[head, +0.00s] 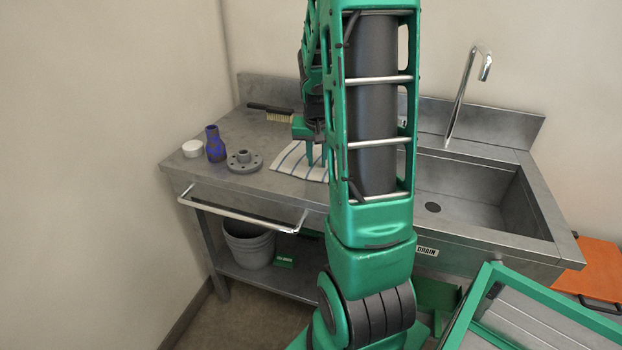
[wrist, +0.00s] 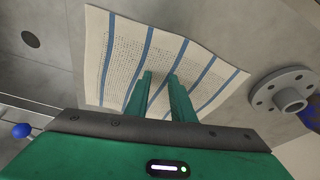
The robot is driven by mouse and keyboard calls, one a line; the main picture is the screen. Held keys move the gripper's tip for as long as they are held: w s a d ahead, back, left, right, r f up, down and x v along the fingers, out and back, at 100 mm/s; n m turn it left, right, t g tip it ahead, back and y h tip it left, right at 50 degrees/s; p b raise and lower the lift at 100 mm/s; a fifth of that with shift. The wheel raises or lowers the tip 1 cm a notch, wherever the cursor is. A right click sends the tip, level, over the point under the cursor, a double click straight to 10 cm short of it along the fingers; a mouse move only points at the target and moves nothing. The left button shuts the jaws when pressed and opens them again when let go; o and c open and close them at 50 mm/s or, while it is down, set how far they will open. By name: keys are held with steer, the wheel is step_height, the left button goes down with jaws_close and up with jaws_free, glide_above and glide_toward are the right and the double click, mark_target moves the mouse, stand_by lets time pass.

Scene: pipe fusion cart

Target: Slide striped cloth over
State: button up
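The striped cloth (head: 288,163), white with blue stripes, lies flat on the steel counter left of the sink. My arm hides its right part in the head view. In the wrist view the cloth (wrist: 112,62) shows nearly whole, with a fine dotted weave between the stripes. My gripper (wrist: 160,77) points down over the cloth's middle with its two green fingers apart and only cloth visible between them. In the head view the fingertips of my gripper (head: 316,162) are at the cloth; I cannot tell whether they touch it.
A grey flange (head: 244,161), a blue bottle (head: 215,144) and a white round item (head: 193,148) stand left of the cloth. A brush (head: 272,113) lies behind it. The sink (head: 470,200) is to the right. A towel bar (head: 245,218) runs along the front edge.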

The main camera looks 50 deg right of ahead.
steer(key=shift+s+a, duration=0.45)
steer(key=shift+a, duration=0.25)
step_height(320, 180, up, 7)
stand_by(0.6)
steer(key=s+a+n+g+y, duration=0.2)
steer(key=s+a+n+y, duration=0.1)
steer(key=s+a, duration=1.6)
steer(key=shift+s+a+r+n, duration=0.25)
steer(key=shift+s+a+n, duration=0.1)
steer(key=shift+s+n, duration=0.4)
